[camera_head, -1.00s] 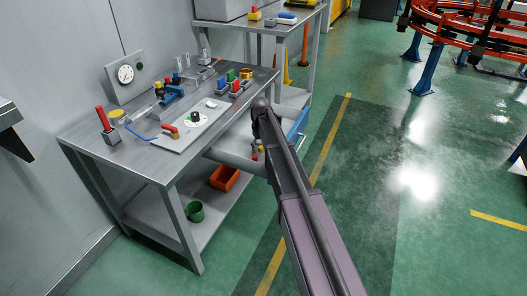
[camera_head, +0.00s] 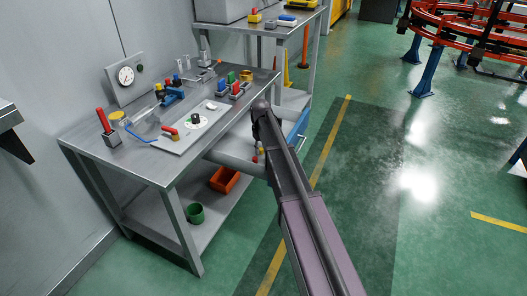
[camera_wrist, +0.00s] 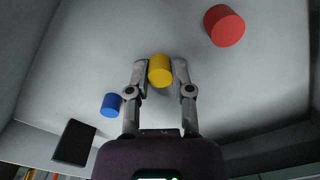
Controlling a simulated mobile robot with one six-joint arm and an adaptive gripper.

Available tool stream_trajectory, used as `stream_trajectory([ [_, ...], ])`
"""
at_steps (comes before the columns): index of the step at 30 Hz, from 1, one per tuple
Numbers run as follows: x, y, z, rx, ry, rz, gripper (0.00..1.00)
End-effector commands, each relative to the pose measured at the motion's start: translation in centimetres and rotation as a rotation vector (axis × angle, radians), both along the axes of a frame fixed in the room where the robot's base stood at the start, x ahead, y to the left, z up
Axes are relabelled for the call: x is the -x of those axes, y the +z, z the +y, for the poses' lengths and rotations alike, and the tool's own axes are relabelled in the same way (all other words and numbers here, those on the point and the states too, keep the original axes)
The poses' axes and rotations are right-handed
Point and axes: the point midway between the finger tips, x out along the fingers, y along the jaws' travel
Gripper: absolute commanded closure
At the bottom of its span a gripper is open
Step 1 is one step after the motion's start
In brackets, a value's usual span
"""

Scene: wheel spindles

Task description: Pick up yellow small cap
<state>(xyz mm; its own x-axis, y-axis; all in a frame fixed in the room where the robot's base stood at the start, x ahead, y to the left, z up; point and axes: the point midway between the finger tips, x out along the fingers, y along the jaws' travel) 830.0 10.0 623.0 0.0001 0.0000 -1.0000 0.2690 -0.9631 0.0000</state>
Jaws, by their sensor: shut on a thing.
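The yellow small cap (camera_wrist: 160,72) is a short cylinder in the wrist view, between the two fingertips of my gripper (camera_wrist: 160,66). My gripper is shut on it, with one finger against each side. The cap is over a pale grey surface (camera_wrist: 110,40); I cannot tell whether it touches that surface. In the head view my arm shows beside the metal workbench, but I cannot make out the fingers or the held cap there.
In the wrist view a small blue cap (camera_wrist: 112,104) lies left of my gripper, close to the left finger. A larger red cylinder (camera_wrist: 224,26) is at the upper right. A dark rectangle (camera_wrist: 75,143) lies lower left. The workbench (camera_head: 160,165) holds several tools and fixtures.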

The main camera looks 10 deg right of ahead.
Motion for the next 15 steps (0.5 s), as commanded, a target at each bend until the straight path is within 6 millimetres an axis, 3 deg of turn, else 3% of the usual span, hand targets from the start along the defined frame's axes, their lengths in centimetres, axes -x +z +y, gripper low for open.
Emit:
stream_trajectory([
  [15, 0.0, 1.6, 0.0, 0.000, -0.001, 0.000, 0.85],
])
